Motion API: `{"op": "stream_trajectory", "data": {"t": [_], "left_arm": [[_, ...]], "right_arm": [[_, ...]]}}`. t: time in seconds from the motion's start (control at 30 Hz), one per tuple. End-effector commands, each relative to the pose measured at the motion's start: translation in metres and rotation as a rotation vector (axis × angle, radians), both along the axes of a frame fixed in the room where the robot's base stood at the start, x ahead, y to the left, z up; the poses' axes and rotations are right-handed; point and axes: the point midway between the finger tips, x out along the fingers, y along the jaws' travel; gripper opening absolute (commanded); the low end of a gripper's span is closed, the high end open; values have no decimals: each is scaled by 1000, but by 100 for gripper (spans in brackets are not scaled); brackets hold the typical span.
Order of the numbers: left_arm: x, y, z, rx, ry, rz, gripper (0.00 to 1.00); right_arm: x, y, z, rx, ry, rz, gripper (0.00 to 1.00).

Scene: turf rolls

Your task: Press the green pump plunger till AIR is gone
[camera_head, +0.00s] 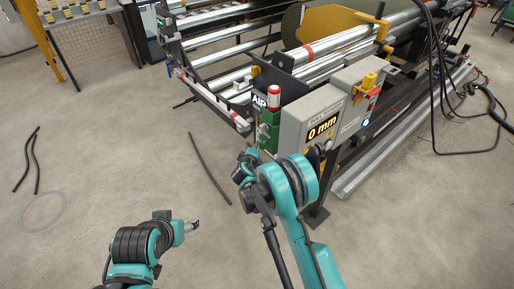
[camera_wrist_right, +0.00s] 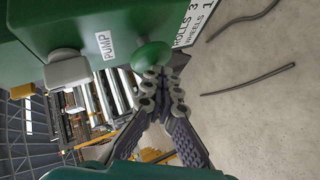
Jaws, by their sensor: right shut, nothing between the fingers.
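The green pump (camera_head: 268,133) is mounted on the machine's front corner, beside a grey control box. In the right wrist view the pump body (camera_wrist_right: 30,22) carries a PUMP label, and its round green plunger (camera_wrist_right: 151,53) sticks out. My right gripper (camera_wrist_right: 158,76) is shut and empty, its fingertips right at the plunger; I cannot tell if they touch it. In the head view my right gripper (camera_head: 257,150) is small beside the pump, partly hidden by my arm. My left gripper (camera_head: 194,225) is over bare floor.
The grey control box (camera_head: 310,120) reads 0 mm. A red-capped white cylinder (camera_head: 273,97) stands above the pump. The roller machine (camera_head: 225,38) fills the back. Black rods (camera_head: 208,168) and a ring (camera_head: 44,211) lie on the floor. The left floor is mostly clear.

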Motion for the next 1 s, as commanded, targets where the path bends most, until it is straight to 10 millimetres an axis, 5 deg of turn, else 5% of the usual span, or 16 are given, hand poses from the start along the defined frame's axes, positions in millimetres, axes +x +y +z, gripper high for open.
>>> {"op": "stream_trajectory", "data": {"t": [1.0], "left_arm": [[0,0,0,0,0,0,59]], "right_arm": [[5,-9,0,-2,0,-4,0]]}}
